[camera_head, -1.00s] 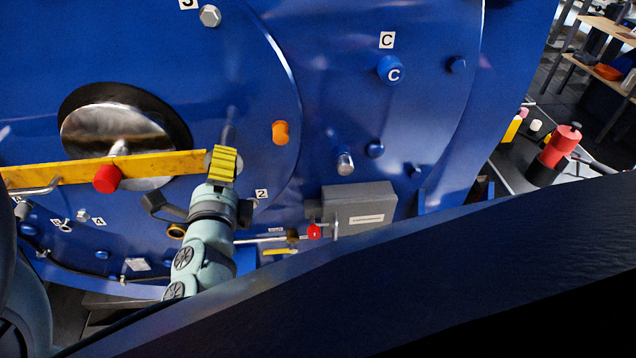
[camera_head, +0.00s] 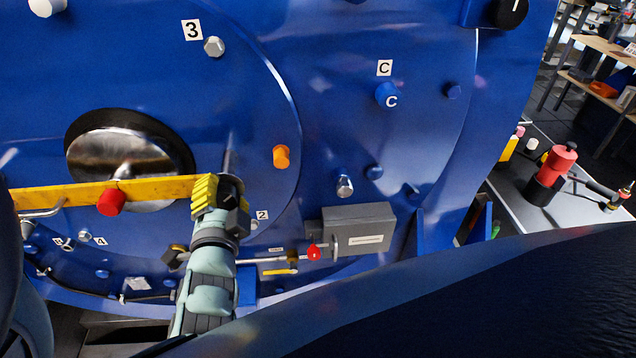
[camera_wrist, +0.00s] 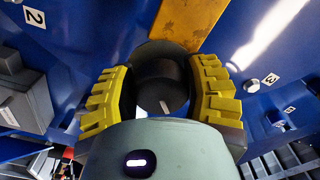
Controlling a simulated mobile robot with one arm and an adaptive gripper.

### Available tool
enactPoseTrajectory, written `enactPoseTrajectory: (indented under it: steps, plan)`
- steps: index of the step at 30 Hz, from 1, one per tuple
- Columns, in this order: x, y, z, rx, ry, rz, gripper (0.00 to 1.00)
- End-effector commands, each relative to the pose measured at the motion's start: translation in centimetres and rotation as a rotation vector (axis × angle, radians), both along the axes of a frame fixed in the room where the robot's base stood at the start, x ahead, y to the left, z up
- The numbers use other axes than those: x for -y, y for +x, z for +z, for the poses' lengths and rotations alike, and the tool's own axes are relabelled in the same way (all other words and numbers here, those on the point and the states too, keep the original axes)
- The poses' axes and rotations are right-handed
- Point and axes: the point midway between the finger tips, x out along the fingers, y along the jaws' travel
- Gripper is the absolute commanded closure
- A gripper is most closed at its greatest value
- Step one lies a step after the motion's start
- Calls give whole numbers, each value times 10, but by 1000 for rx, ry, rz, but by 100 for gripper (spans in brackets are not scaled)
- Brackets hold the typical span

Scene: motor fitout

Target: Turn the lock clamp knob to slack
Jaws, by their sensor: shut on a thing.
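My gripper (camera_head: 214,196) is at the right end of the yellow bar (camera_head: 155,190) on the blue machine face. Its ribbed yellow fingers stand on both sides of a dark round knob (camera_wrist: 160,68) in the wrist view and are shut on it. The yellow bar (camera_wrist: 186,22) runs away from behind this knob. In the head view the fingers and wrist mostly hide the knob. I cannot read any mark that shows its turn position.
A red knob (camera_head: 111,202) sits on the yellow bar, left of my gripper. An orange plug (camera_head: 281,156) and a grey box (camera_head: 358,229) are to its right. A thin rod with a red knob (camera_head: 314,252) runs below. A bench with red tools (camera_head: 557,164) stands far right.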

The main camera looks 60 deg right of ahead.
Motion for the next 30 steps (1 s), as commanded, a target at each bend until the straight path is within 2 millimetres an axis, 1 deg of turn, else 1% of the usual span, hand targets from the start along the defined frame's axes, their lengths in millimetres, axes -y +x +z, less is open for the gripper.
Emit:
enactPoseTrajectory:
  steps: [1, 18, 30]
  plan:
    - [0, 1, 3, -34, -30, 3, 86]
    - [1, 0, 1, -433, -372, 2, 86]
    - [1, -1, -1, -613, -524, 0, 86]
